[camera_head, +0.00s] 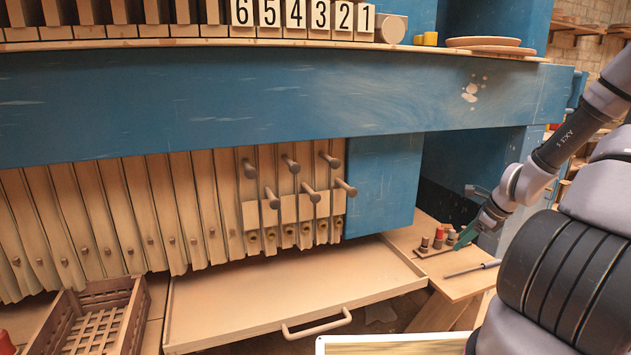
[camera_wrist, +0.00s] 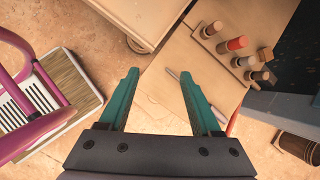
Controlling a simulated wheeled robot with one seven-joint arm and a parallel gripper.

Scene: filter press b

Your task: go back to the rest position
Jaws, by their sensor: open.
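My gripper (camera_wrist: 158,98) is open and empty in the wrist view, its two teal fingers spread apart and pointing down over the floor and the edge of a small wooden side table (camera_wrist: 185,65).
A wooden drip tray (camera_head: 285,295) and a slatted crate (camera_head: 100,320) lie left. The blue press beam (camera_head: 280,105) spans above. A pink-framed object (camera_wrist: 30,80) stands left in the wrist view.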

